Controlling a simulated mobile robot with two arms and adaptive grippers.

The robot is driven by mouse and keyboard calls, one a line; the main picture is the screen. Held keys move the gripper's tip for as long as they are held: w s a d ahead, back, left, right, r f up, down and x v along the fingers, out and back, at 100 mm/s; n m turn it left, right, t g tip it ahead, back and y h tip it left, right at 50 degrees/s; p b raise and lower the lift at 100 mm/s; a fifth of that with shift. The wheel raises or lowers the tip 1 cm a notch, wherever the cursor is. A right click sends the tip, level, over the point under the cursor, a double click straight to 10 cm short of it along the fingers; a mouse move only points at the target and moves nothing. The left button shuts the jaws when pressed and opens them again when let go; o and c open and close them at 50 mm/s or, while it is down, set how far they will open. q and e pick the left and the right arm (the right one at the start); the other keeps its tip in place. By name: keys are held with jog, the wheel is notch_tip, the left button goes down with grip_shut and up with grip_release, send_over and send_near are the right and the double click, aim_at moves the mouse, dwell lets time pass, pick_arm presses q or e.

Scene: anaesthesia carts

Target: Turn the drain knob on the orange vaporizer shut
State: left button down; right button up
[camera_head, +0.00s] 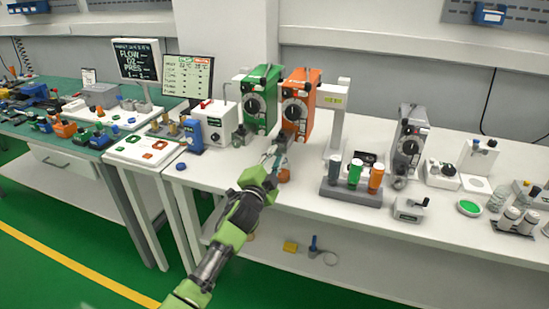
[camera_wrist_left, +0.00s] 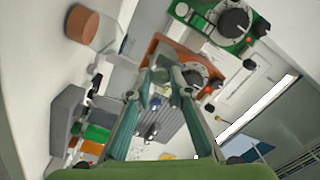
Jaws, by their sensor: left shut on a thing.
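My left gripper (camera_head: 277,153) reaches in from the front to the vaporizer's lower front. In the left wrist view, my left gripper (camera_wrist_left: 161,82) has its fingertips at the vaporizer's lower end. It is shut on the drain knob, which the fingers mostly hide, so its turn position cannot be told. My right gripper is not in view.
A green vaporizer (camera_head: 261,99) stands close on the left. The bench's front edge lies under my arm.

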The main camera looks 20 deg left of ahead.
pick_arm(q)
jog(key=m, duration=0.4)
jog(key=shift+m, duration=2.2)
jog(key=c, duration=1.8)
grip_release()
jog(key=s, duration=1.2)
jog(key=shift+f, duration=0.3)
